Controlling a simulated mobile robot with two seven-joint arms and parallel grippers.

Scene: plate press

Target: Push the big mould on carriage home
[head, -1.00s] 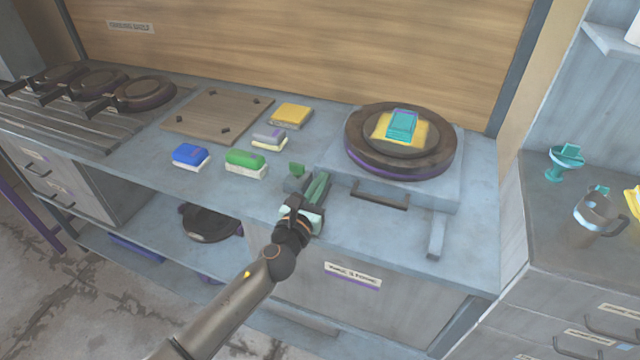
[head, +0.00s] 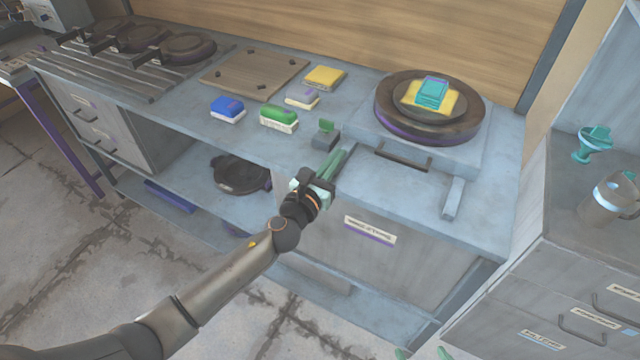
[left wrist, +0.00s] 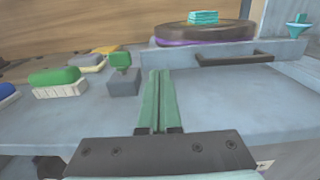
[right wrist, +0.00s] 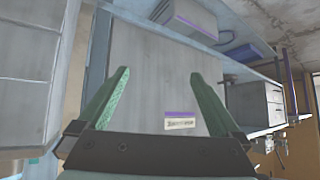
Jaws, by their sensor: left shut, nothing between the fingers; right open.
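The big mould (head: 381,119) is a dark round disc with a purple band, lying on the grey carriage slab (head: 469,158) at the back right of the bench. It also shows in the left wrist view (left wrist: 240,33). A dark bar handle (head: 403,157) is on the carriage's front. My left gripper (head: 339,159) is shut and empty above the bench's front edge, left of the handle and apart from it. In the left wrist view its fingers (left wrist: 161,75) point toward the carriage. My right gripper (right wrist: 157,72) is open and empty, facing the cabinet front; only its tips show in the head view.
A grey block with a green knob (head: 326,130) stands just beyond my left fingertips. Green (head: 279,116) and blue (head: 227,108) blocks lie further left. Yellow and teal pieces (head: 432,92) sit on the mould. A grey bar (head: 453,198) lies right of the handle.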

